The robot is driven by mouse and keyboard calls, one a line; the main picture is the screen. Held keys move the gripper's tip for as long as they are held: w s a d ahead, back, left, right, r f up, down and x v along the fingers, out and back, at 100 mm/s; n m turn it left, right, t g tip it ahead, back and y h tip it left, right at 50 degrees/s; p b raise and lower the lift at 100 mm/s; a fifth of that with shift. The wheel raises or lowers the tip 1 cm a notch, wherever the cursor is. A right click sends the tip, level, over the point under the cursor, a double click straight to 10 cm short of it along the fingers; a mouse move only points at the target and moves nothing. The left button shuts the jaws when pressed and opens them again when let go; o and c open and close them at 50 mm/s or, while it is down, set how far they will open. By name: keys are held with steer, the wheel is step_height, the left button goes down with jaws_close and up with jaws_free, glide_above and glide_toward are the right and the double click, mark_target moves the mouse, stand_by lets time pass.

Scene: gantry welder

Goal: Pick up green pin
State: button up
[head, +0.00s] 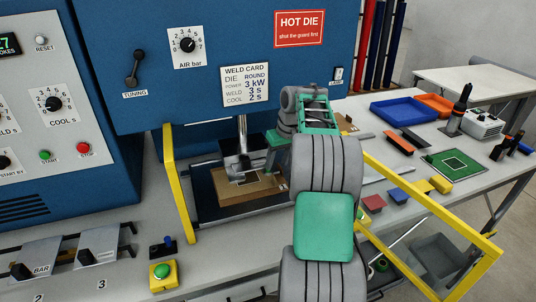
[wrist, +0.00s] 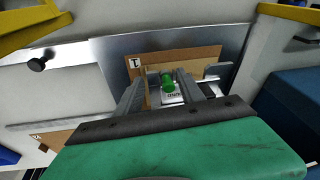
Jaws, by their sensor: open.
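The green pin (wrist: 168,82) shows in the wrist view, small and upright-looking, by a light label on a tan board (wrist: 188,60). My gripper (wrist: 166,77) is open, with one finger on each side of the pin. I cannot tell whether either finger touches it. In the head view my gripper (head: 258,164) reaches left under the blue machine, over the tan board (head: 228,191). The pin cannot be made out in the head view.
The welder's metal rod (head: 242,135) comes down close to my gripper. Yellow guard bars stand at the left (head: 178,185) and right (head: 430,200) of the work area. A green-button box (head: 163,275) sits in front. Blue (head: 403,110) and orange (head: 434,103) trays lie on the right bench.

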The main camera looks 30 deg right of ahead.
step_height(320, 180, up, 5)
steer(key=w+n, duration=0.2)
steer(key=shift+n, duration=0.4)
steer(key=x, duration=0.2)
steer(key=p+x, duration=0.1)
steer(key=x, duration=0.4)
steer(key=shift+a, duration=0.3)
steer(key=shift+w+d+f, duration=0.1)
steer(key=shift+f, duration=0.1)
jaws_close()
